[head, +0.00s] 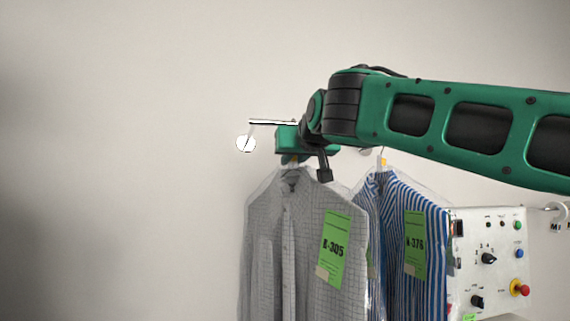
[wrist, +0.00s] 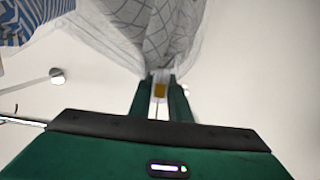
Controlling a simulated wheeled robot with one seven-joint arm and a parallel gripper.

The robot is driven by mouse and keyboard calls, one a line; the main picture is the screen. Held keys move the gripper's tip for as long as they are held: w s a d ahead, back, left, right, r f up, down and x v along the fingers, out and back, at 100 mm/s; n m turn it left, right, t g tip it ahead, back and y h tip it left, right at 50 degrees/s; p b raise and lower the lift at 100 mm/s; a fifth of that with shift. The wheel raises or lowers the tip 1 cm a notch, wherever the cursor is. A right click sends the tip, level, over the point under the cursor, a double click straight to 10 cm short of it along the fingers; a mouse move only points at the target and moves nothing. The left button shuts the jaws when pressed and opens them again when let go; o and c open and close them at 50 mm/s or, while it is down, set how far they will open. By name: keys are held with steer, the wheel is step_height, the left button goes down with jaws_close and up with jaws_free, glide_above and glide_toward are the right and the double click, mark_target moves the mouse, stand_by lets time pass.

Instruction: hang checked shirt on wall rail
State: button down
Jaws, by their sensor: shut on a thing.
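The checked shirt (head: 290,235), grey-white in a clear cover with a green tag B-305, hangs upright below my gripper (head: 291,159). The wrist view shows the checked shirt (wrist: 170,30) beyond my fingertips (wrist: 160,82). My gripper is shut on its hanger, at an orange-yellow piece at the neck (wrist: 160,90). The wall rail (head: 270,122) shows its left part beside my gripper, with a round white wall mount (head: 246,144). The rail (wrist: 20,121) also shows at left in the wrist view. My arm hides the rail's middle; whether the hook touches it I cannot tell.
A blue-striped shirt (head: 397,240) with green tag N-376 hangs close on the right. A white control box (head: 490,260) with knobs and a red button stands further right. A round size marker (head: 558,214) is at the right edge. The wall to the left is clear.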

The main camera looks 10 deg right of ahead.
steer(key=c, duration=1.6)
jaws_free()
steer(key=shift+o, duration=0.2)
steer(key=s+r, duration=0.1)
steer(key=s, duration=0.9)
steer(key=shift+s+r, duration=0.3)
steer(key=shift+o, duration=1)
